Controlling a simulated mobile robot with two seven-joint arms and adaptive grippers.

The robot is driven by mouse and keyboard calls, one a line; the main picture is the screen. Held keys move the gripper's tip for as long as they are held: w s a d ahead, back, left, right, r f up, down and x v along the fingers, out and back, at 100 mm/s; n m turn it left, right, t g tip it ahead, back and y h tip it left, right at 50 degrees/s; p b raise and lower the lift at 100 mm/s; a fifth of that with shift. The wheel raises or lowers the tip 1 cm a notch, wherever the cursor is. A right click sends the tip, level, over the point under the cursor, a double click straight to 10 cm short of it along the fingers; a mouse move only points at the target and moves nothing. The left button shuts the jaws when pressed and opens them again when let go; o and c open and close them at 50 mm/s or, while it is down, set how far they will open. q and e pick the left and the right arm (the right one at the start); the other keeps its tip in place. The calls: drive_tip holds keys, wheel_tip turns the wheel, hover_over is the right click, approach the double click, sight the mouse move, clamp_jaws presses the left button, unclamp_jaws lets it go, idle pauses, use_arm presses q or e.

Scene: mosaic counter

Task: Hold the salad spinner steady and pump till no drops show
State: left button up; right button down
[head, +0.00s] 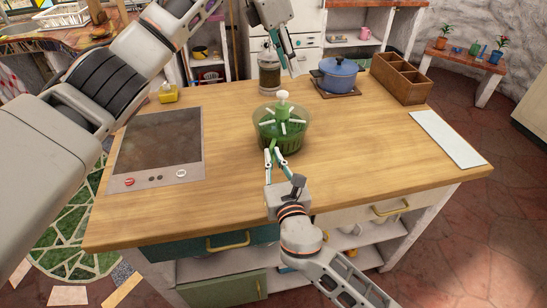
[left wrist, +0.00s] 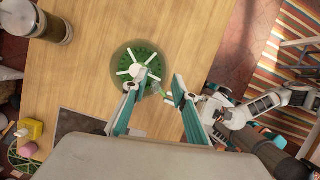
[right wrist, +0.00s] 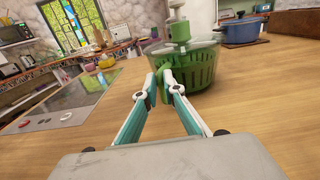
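The salad spinner (head: 281,128) stands upright on the wooden counter, a clear green bowl with a green basket inside. Its lid has white spokes and a white pump knob (head: 282,96) that stands raised. It also shows in the left wrist view (left wrist: 128,82) and the right wrist view (right wrist: 200,70). My right gripper (head: 274,152) is at the bowl's near side, its fingers closed about a green tab there. My left gripper (head: 286,68) is open and empty, above and behind the spinner, apart from the knob (left wrist: 139,55). Drops are too small to make out.
A lidded glass jar (head: 269,76) stands behind the spinner. A blue pot (head: 336,78) and a wooden divided box (head: 400,80) are at the back right. A dark cooktop (head: 160,140) lies left, a white board (head: 447,138) right. The counter right of the spinner is clear.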

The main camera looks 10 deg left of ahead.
use_arm(q)
clamp_jaws()
drive_tip(key=m+t+y, duration=0.3)
drive_tip(key=m, duration=2.3)
hover_over(281, 93)
drive_tip(key=shift+f, duration=3.35)
